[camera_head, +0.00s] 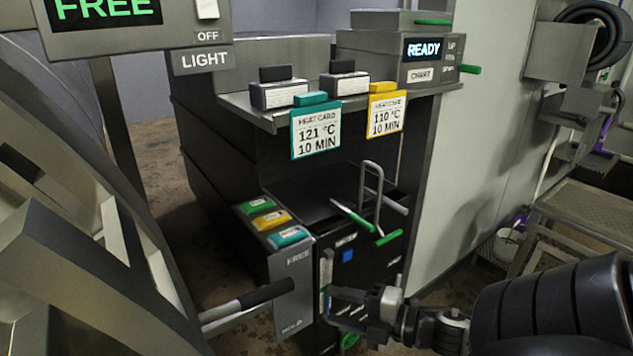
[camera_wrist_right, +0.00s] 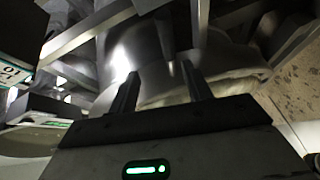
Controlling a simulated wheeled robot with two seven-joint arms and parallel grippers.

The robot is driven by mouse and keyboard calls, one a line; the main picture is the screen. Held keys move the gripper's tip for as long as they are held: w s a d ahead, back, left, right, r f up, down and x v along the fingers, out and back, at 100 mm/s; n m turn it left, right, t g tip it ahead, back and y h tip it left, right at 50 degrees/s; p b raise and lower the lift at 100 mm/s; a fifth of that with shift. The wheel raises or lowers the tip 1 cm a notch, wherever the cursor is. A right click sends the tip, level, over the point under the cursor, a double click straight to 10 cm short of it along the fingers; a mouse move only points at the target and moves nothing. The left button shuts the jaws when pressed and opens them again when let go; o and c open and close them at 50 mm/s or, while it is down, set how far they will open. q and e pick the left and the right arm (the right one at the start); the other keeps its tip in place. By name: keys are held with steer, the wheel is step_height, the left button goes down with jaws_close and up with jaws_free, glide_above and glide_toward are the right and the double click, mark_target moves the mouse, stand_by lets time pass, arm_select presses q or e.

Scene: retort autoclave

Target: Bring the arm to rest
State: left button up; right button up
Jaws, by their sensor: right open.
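My right gripper (camera_head: 338,306) comes in from the lower right in the head view, in front of the lower part of the dark cabinet (camera_head: 360,262). In the right wrist view its two fingers (camera_wrist_right: 158,85) stand apart with nothing between them. A grey metal surface lies beyond the fingers. In the head view the gripper is close to the FREE/HOLD panel (camera_head: 293,285) and to the right of a black-handled lever (camera_head: 265,294). I cannot tell whether it touches the cabinet front. My left gripper is not in view.
A teal heat card (camera_head: 316,134) and a yellow one (camera_head: 385,117) hang from the shelf. A READY unit (camera_head: 423,50) stands behind. A large round metal structure (camera_head: 75,235) fills the left. A metal stand (camera_head: 590,205) and a white bucket (camera_head: 507,247) are at right.

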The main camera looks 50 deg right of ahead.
steer(key=a+f+m+g+h, duration=0.55)
steer(key=a+m+h, duration=0.2)
steer(key=m, duration=0.65)
steer(key=s+a+r+m+g+y, duration=0.1)
steer(key=s+a+m+g+y, duration=0.2)
steer(key=s+a+g, duration=0.65)
steer(key=w+a+f+t+y, duration=0.3)
steer(key=w+a+f+t, duration=0.3)
steer(key=w+a+t, duration=0.1)
steer(key=shift+w+a+t, duration=0.3)
steer(key=shift+w+t, duration=0.15)
steer(key=shift+t, duration=0.75)
steer(key=shift+c, duration=0.2)
